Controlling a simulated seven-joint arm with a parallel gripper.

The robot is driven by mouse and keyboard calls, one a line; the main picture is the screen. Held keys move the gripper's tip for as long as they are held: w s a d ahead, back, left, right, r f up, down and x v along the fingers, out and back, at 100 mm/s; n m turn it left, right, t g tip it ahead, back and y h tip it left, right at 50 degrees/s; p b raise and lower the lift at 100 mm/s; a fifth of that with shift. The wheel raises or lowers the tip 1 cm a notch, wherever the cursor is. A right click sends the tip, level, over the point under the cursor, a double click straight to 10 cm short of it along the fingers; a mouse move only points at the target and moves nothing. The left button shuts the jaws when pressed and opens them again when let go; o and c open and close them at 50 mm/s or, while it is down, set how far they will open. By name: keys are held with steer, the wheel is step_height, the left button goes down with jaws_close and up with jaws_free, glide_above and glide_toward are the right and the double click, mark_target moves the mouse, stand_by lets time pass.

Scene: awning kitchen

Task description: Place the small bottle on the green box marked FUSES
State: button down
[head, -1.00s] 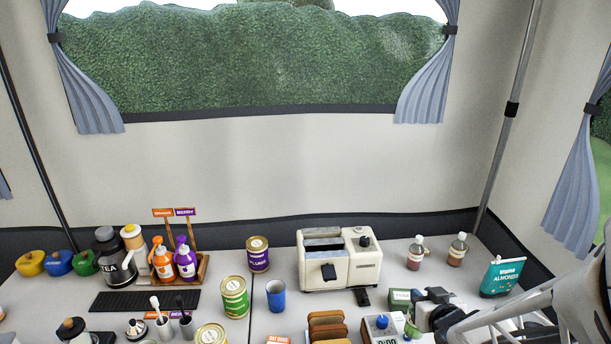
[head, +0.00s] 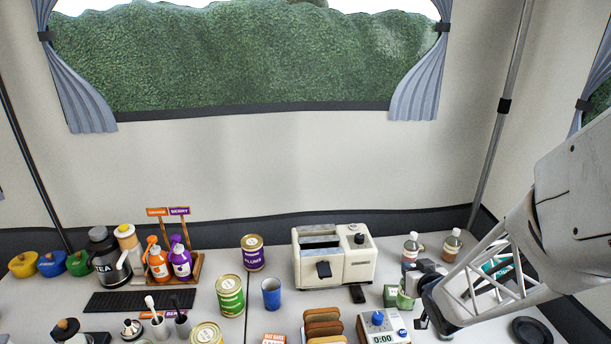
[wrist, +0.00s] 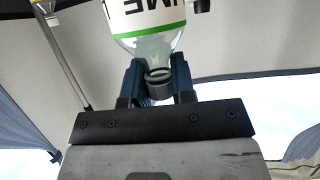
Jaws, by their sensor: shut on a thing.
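A small clear bottle (wrist: 150,22) with a white label and green stripe fills the top of the wrist view. My gripper (wrist: 158,75) is shut on its neck, one dark finger on each side; the label is only partly in view. In the head view my gripper (head: 414,283) is low over the counter, right of centre, beside a small green box (head: 391,296). Its marking is too small to read. The held bottle is largely hidden there, and I cannot tell whether it touches the box.
A cream toaster (head: 334,262) stands behind and left of the green box. Two small bottles (head: 411,247) (head: 452,245) stand behind my gripper. A white timer (head: 384,326) and a toast rack (head: 323,325) are in front. A dark round dish (head: 531,329) lies at the right.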

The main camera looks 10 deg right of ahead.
steer(key=w+d, duration=0.2)
steer(key=w, duration=0.4)
steer(key=shift+w+f, duration=0.3)
steer(key=shift+w, duration=0.05)
steer(key=shift+w+d+f, duration=0.1)
steer(key=shift+w+f, duration=0.1)
steer(key=shift+f, duration=0.7)
steer(key=shift+w+f, duration=0.2)
steer(key=shift+f, duration=0.75)
steer(key=c, duration=1)
jaws_free()
steer(key=shift+o, duration=0.2)
